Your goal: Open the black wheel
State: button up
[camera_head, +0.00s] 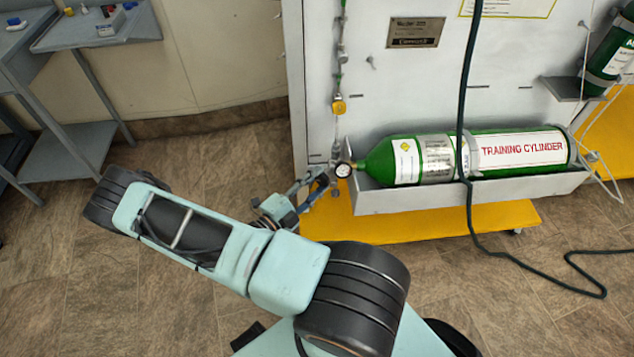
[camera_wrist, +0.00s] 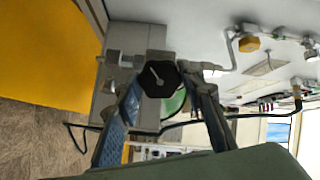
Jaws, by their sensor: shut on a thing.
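The black wheel (camera_wrist: 160,78) is a dark, many-sided knob with a pale line on its face, in the upper middle of the wrist view. My gripper (camera_wrist: 164,84) has one finger on each side of the wheel and is shut on it. In the head view my gripper (camera_head: 314,188) reaches the fittings left of the green cylinder (camera_head: 408,160). The wheel cannot be made out there, as my gripper and the fittings cover that spot. A round gauge (camera_head: 343,170) sits by the cylinder's neck.
The cylinder lies in a grey trough (camera_head: 450,194) on a white panel with a yellow base (camera_head: 420,224). A yellow fitting (camera_head: 338,106) is on the pipe above. A dark hose (camera_head: 466,130) hangs across the cylinder to the floor. A grey table (camera_head: 90,30) stands at the left.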

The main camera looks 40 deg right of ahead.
jog(key=n, duration=0.5)
jog(key=shift+n, duration=0.3)
jog(key=n, duration=0.4)
jog(key=shift+n, duration=0.4)
jog(key=shift+n+b, duration=0.3)
jog(key=o, duration=1.2)
jog(key=shift+c, duration=0.2)
jog(key=shift+a, duration=0.1)
jog(key=s+a, duration=0.2)
jog(key=a, duration=0.9)
jog(key=shift+s+a, duration=0.15)
jog(key=shift+a, duration=0.2)
